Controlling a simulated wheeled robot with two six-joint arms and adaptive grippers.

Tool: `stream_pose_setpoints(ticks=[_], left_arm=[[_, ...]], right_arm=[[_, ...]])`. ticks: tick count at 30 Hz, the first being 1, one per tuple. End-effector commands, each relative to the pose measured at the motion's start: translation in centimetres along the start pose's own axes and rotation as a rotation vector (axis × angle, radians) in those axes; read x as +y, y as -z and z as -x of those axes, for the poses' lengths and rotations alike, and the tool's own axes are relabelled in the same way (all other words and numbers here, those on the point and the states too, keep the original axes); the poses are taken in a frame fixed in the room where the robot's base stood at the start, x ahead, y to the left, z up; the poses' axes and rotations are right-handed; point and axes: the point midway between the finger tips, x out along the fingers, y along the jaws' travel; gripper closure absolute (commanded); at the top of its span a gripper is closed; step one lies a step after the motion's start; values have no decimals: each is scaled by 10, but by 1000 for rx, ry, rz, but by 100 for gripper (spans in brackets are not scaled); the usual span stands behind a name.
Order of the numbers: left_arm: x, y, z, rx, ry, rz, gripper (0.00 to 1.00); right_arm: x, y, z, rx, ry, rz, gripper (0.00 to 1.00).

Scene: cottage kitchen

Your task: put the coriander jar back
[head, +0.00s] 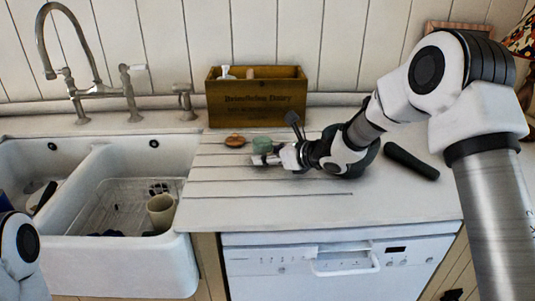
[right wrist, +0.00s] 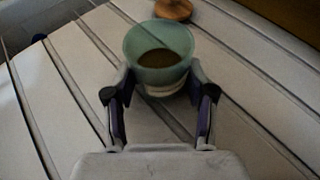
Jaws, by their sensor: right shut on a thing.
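A pale green jar (head: 262,145) with brown contents and an open top stands on the grooved white drainboard; I take it as the coriander jar, though I can read no label. It also shows in the right wrist view (right wrist: 160,52). My right gripper (head: 265,159) has its fingers on both sides of the jar, shut on it low down. The fingers also show in the right wrist view (right wrist: 157,82). A round brown wooden lid (head: 235,141) lies just left of the jar and appears beyond it in the wrist view (right wrist: 173,10). My left gripper is out of view.
A wooden box (head: 257,98) with dark lettering stands behind the jar against the wall, with items inside. A double white sink (head: 160,262) with a beige cup (head: 161,211) is at left. A black cylinder (head: 411,161) lies right of my right arm. The front counter is clear.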

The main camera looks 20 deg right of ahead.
Motion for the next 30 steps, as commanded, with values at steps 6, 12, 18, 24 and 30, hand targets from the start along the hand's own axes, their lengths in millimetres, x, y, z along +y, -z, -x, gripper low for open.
stream_pose_setpoints(ticks=[6,12,18,24,30], left_arm=[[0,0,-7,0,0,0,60],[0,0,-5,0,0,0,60],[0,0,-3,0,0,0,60],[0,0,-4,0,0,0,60],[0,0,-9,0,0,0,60]], right_arm=[[0,4,-2,0,-1,1,83],[0,3,-1,0,-1,0,20],[0,2,-1,0,-1,0,20],[0,0,21,-3,1,-2,20],[0,-1,62,-4,1,-2,20]])
